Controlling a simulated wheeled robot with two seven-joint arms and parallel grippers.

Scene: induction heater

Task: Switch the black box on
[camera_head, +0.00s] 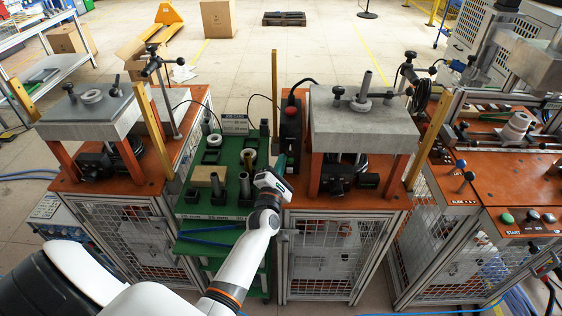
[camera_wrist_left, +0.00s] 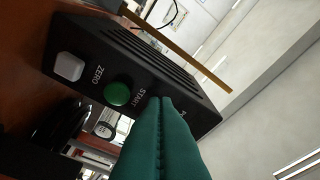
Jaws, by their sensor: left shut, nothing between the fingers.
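The black box (camera_wrist_left: 130,58) fills the upper middle of the left wrist view, with a slotted side and a labelled front. Its front has a white square button marked ZERO (camera_wrist_left: 69,66) and a round green button marked START (camera_wrist_left: 118,93). A further label beyond START is mostly hidden behind my fingers. My left gripper (camera_wrist_left: 162,104) is shut and empty, its green fingertips in front of the box's face near that label. I cannot tell whether they touch it. In the head view the left gripper (camera_head: 279,166) is at the centre, just in front of a black box (camera_head: 291,122). My right gripper is not in view.
A green table (camera_head: 208,228) with dark cylinders, rings and a cardboard-coloured block is left of the gripper. Orange-topped stations with raised grey plates (camera_head: 360,128) stand on both sides. A yellow upright post (camera_head: 274,88) rises behind the gripper. A control panel (camera_head: 527,217) is far right.

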